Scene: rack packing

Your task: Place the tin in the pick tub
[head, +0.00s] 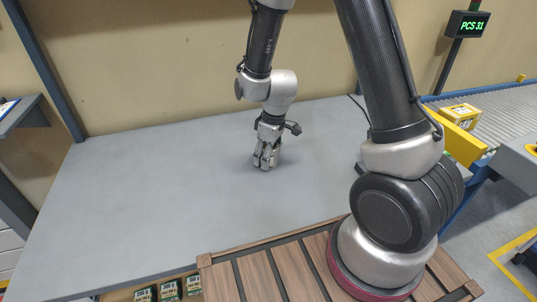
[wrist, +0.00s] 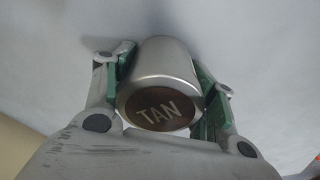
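The tin is a plain silver can with a brown end marked "TAN" (wrist: 160,72), in the middle of the wrist view. My gripper (head: 265,162) is low over the grey worktop (head: 150,190) in the head view. In the wrist view, its green-padded fingers lie against both sides of the tin, with no clear gap. The tin is hidden behind the fingers in the head view. Whether it touches the worktop cannot be told. I cannot identify the pick tub in either view.
The worktop around my gripper is clear. Several dark labelled packs (head: 168,291) are cut off at the bottom edge, beside a slatted wooden surface (head: 255,275). A roller conveyor (head: 500,105) carrying a yellow box (head: 462,114) is at the right. A dark shelf (head: 18,112) is at the left.

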